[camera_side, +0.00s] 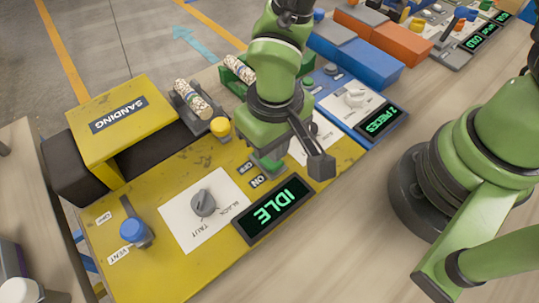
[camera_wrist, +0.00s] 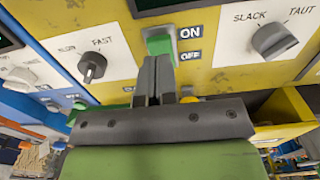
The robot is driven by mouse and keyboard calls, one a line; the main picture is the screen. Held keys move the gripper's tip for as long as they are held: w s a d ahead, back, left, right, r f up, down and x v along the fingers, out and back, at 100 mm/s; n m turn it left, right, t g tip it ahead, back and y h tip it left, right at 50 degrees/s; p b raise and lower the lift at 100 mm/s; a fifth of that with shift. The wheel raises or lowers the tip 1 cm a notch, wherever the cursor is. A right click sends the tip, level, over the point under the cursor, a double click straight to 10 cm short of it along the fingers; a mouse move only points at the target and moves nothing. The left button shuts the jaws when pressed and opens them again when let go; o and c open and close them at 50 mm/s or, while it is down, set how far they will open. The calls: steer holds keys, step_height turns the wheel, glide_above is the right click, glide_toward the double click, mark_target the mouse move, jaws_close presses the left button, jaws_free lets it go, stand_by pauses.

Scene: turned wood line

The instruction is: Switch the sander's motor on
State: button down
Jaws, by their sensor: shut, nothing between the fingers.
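The sander is a yellow machine (camera_side: 160,250) with a SANDING sign at the left of the side view. Its display (camera_side: 272,209) reads IDLE. The green motor switch (camera_wrist: 160,42) sits beside the ON and OFF labels (camera_wrist: 190,43) in the wrist view. In the side view the labels (camera_side: 252,174) show, with the switch partly hidden by my wrist. My gripper (camera_wrist: 154,60) is shut and empty, its fingertips right at the switch and covering its lower part. I cannot tell if they touch it, or which way the switch is set.
A grey SLACK/TAUT knob (camera_side: 203,203), a blue-topped VENT lever (camera_side: 134,231) and a yellow knob (camera_side: 221,127) stand on the sander. A turned wood piece (camera_side: 193,99) lies in a dark cradle.

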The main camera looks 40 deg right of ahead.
steer(key=shift+f, duration=1.3)
stand_by(0.6)
steer(key=shift+r, duration=3.5)
steer(key=shift+r, duration=0.1)
steer(key=w+d+r+m+t+y, duration=0.15)
steer(key=d+r, duration=0.35)
steer(key=r, duration=0.5)
steer(key=s+d+r+m+t, duration=0.2)
steer(key=s+d+r+t, duration=0.3)
steer(key=s+d+r, duration=0.4)
step_height(320, 180, up, 2)
steer(key=shift+s+d+r+t, duration=0.1)
steer(key=shift+s+d+t, duration=0.2)
steer(key=shift+d, duration=0.6)
